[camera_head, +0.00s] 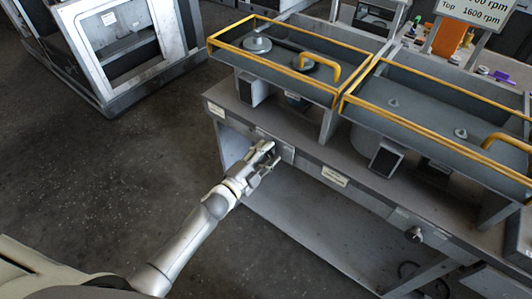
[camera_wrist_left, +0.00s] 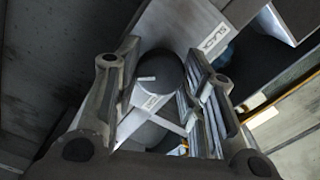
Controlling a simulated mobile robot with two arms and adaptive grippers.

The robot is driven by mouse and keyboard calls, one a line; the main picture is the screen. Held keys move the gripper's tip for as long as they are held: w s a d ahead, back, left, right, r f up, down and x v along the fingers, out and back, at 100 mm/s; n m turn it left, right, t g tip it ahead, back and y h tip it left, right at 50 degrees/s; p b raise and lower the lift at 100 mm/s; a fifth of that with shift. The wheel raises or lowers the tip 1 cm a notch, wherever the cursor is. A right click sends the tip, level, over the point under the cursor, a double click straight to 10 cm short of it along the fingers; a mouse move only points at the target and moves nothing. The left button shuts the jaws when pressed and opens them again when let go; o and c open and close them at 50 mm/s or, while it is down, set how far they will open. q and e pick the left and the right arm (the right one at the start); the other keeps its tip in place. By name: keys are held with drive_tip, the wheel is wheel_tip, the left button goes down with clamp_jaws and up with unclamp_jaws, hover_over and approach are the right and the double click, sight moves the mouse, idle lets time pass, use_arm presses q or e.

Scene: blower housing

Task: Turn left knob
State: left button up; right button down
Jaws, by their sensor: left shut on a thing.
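My left gripper (camera_head: 266,160) reaches the front panel of the grey machine bench at its left part. In the left wrist view, a dark round knob (camera_wrist_left: 160,72) with a short white mark sits between the two fingers (camera_wrist_left: 162,78). The gripper is shut on this left knob. In the head view the gripper hides most of the knob. A second knob (camera_head: 414,234) shows on the same panel further right, with no gripper at it. My right gripper is not in view.
Two trays with yellow rails (camera_head: 290,90) (camera_head: 440,118) stand on top of the bench. A white label (camera_head: 334,177) is on the panel between the knobs. A grey framed cabinet (camera_head: 125,45) stands at the upper left. The dark floor (camera_head: 120,170) in front is clear.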

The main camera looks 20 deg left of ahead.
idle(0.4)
use_arm(q)
drive_tip(key=o, duration=1)
drive_tip(key=shift+s, duration=0.1)
drive_tip(key=v, duration=1.2)
